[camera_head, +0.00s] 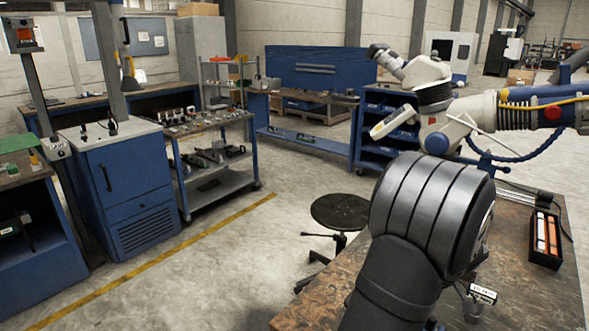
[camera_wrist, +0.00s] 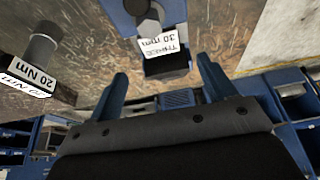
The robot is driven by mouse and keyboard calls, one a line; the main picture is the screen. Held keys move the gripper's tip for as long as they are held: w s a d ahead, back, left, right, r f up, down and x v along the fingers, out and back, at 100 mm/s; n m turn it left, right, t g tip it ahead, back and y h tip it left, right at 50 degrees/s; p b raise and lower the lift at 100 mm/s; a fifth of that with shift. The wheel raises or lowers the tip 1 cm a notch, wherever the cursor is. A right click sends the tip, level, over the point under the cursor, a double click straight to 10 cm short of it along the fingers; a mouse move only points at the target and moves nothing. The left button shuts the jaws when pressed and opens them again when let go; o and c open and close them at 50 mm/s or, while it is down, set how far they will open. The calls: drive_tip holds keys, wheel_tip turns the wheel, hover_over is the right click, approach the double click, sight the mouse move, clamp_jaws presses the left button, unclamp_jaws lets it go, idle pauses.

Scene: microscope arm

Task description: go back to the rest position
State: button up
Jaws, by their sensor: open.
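My gripper (camera_wrist: 161,68) shows in the wrist view with its two blue fingers spread apart and nothing held between them. At the left of the wrist view, another grey cylinder (camera_wrist: 42,47) stands by a label reading "20 Nm". In the head view, a large black arm section fills the foreground and my gripper cannot be made out.
The brown worktop (camera_head: 330,296) carries a black box with orange and white tubes (camera_head: 546,240) at the right. A small white label (camera_head: 483,294) shows near the black arm section. A round black stool (camera_head: 340,211) stands beside the bench. Open floor lies to the left.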

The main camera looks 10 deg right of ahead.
drive_tip(key=x, duration=0.8)
drive_tip(key=shift+a+f, duration=0.1)
drive_tip(key=shift+f, duration=0.2)
wheel_tip(320, 180, up, 3)
drive_tip(key=shift+r, duration=0.7)
